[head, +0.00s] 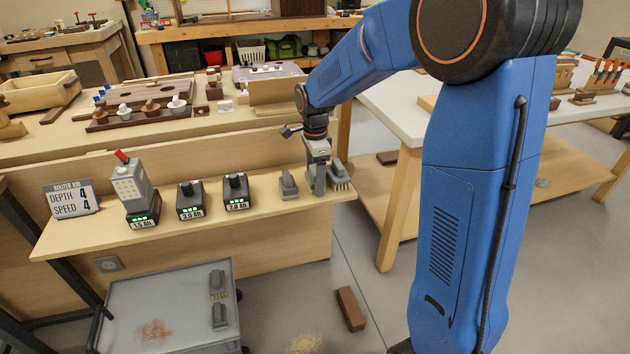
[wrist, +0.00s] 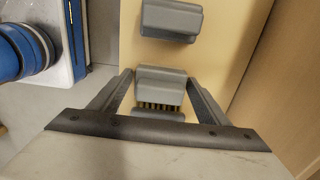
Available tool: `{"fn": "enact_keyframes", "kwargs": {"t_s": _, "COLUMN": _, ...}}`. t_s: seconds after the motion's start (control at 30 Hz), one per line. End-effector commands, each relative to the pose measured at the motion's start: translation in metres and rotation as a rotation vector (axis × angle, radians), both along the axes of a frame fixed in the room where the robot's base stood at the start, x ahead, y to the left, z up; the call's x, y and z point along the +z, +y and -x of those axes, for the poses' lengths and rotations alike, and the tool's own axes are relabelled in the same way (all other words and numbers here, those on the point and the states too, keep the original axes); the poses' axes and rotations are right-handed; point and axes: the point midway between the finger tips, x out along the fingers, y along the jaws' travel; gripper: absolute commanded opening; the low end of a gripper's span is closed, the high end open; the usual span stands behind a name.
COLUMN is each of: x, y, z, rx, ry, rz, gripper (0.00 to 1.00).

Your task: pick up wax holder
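Two grey blocks stand near the right end of the wooden shelf. One is a plain grey block (head: 288,185); the other is a grey block with pale bristles (head: 341,176). No label tells which is the wax holder; the plain one has no bristles showing. My gripper (head: 318,188) points down at the shelf's right end, beside the bristled block. In the wrist view my gripper (wrist: 159,84) is open, with its fingers on either side of the bristled block (wrist: 160,82), small gaps showing. The plain block (wrist: 170,20) lies beyond the fingertips.
Left along the shelf (head: 265,206) stand several battery packs, such as one marked 2.0 Ah (head: 236,192), and a router sign (head: 72,200). A grey cart (head: 175,290) below holds two similar grey blocks. A brown block (head: 350,309) lies on the floor.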

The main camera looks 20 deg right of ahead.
Motion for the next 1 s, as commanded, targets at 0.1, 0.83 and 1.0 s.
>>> {"fn": "enact_keyframes", "kwargs": {"t_s": 0.1, "x": 0.0, "y": 0.0, "z": 0.0, "rx": 0.0, "ry": 0.0, "rz": 0.0, "gripper": 0.4}}
{"fn": "enact_keyframes", "kwargs": {"t_s": 0.83, "x": 0.062, "y": 0.0, "z": -0.001, "rx": 0.0, "ry": -0.005, "rz": -0.001, "gripper": 0.25}}
{"fn": "enact_keyframes", "kwargs": {"t_s": 1.0, "x": 0.087, "y": 0.0, "z": -0.001, "rx": 0.0, "ry": -0.003, "rz": 0.0, "gripper": 0.25}}
